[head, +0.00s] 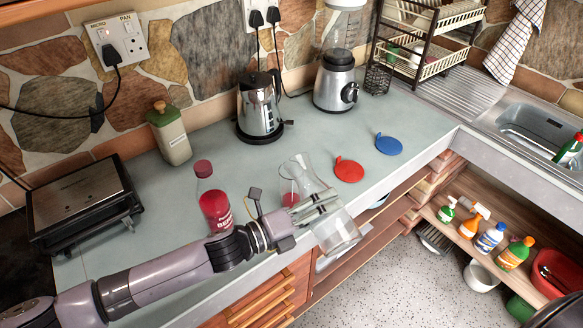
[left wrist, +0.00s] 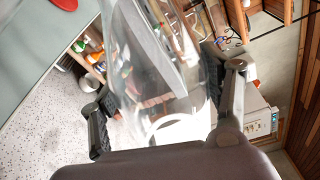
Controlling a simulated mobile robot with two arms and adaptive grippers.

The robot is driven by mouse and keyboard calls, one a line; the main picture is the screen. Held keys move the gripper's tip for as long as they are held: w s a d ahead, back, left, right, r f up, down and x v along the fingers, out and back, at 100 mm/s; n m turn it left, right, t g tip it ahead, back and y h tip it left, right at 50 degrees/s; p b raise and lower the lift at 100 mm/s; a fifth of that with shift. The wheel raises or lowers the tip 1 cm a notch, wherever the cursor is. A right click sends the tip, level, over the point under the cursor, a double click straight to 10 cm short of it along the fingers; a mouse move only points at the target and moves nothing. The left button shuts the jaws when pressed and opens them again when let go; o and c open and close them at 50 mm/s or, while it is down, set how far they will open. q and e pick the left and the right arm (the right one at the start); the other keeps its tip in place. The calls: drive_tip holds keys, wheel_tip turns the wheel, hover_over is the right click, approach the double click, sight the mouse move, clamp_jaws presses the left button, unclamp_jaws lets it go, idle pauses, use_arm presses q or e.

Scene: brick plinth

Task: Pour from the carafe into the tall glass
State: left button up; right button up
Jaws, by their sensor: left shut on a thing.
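My left gripper (head: 318,203) is shut on the clear glass carafe (head: 338,232), just past the counter's front edge in the head view. The carafe leans, its upper part toward the upper left over the counter and its lower part over the floor side. In the left wrist view the clear carafe (left wrist: 150,75) fills the space between the two fingers (left wrist: 168,115); I see no liquid in it there. A small red patch shows by the carafe's upper end; I cannot tell whether it belongs to the tall glass, which I cannot make out clearly. My right gripper is not in view.
A bottle (head: 213,205) with red contents stands left of my gripper. A red disc (head: 348,170) and a blue disc (head: 388,146) lie on the counter (head: 330,140). A kettle (head: 258,105), blender (head: 335,82) and green-grey canister (head: 168,133) stand behind. An open shelf (head: 490,215) holds several bottles.

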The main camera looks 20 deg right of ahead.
use_arm(q)
drive_tip(key=shift+w+r, duration=0.1)
drive_tip(key=shift+r, duration=0.3)
drive_tip(key=shift+r, duration=0.15)
drive_tip(key=shift+w+n+p, duration=0.1)
drive_tip(key=shift+n+p, duration=0.2)
drive_tip(key=shift+p, duration=0.05)
drive_tip(key=shift+r, duration=0.1)
idle(0.3)
drive_tip(key=shift+r, duration=0.1)
drive_tip(key=shift+w, duration=0.1)
idle(0.4)
drive_tip(key=shift+r, duration=0.15)
drive_tip(key=shift+w+n+p, duration=0.1)
drive_tip(key=shift+n+p, duration=0.2)
drive_tip(key=shift+p, duration=0.05)
